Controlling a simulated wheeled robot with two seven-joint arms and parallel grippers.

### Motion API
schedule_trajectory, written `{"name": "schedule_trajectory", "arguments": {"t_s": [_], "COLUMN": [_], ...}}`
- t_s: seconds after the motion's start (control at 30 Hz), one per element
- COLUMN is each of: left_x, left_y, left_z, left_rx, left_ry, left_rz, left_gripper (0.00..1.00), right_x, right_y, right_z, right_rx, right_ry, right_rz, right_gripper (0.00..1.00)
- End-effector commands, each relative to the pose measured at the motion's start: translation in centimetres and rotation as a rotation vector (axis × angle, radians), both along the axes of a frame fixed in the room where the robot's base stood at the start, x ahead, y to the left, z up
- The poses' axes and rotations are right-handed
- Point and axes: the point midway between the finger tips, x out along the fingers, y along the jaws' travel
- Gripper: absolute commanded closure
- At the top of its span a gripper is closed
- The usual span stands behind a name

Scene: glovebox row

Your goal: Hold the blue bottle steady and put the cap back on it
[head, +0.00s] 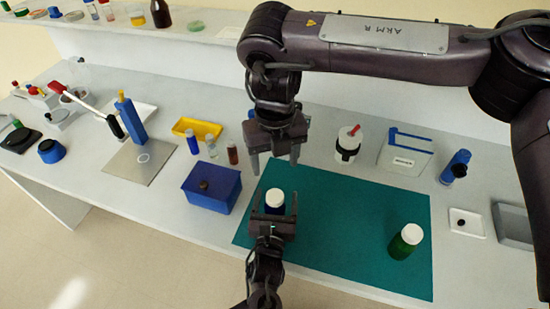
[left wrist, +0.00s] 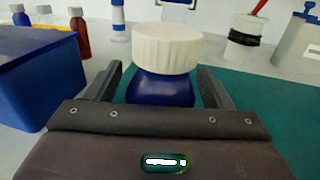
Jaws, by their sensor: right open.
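The blue bottle (head: 274,209) stands upright near the left end of the teal mat (head: 340,235). A white cap (head: 275,197) sits on its top; I cannot tell whether it is screwed tight. In the left wrist view the ribbed white cap (left wrist: 166,48) covers the neck above the blue body (left wrist: 160,88). My left gripper (head: 273,200) is low at the mat, its fingers on either side of the bottle, with small gaps showing; it looks open. My right gripper (head: 275,165) is open and empty, pointing down, above and behind the bottle.
A blue box (head: 212,190) is close left of the mat. A white container with a red-tipped item (head: 348,144) stands behind the mat. The mat's middle is clear.

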Motion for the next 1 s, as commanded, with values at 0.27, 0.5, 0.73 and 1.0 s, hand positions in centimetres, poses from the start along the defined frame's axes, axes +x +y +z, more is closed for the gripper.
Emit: {"name": "schedule_trajectory", "arguments": {"t_s": [0.27, 0.5, 0.73, 1.0], "left_x": [-0.4, -4.2, -7.2, -7.8], "left_y": [0.0, 0.5, 0.9, 0.9], "left_z": [-0.1, -0.2, -0.1, 0.0], "left_rx": [0.0, -0.001, 0.0, 0.0], "left_ry": [0.001, 0.003, 0.001, 0.0], "left_rz": [-0.001, -0.001, -0.001, 0.0], "left_gripper": [0.25, 0.25, 0.25, 0.25], "right_x": [0.0, 0.0, 0.0, 0.0], "right_y": [0.0, 0.0, 0.0, 0.0], "right_z": [-0.1, -0.5, -0.8, -0.8], "right_rx": [0.0, 0.0, 0.0, 0.0], "right_ry": [0.0, 0.0, 0.0, 0.0], "right_rz": [0.0, 0.0, 0.0, 0.0], "right_gripper": [0.37, 0.37, 0.37, 0.37]}}
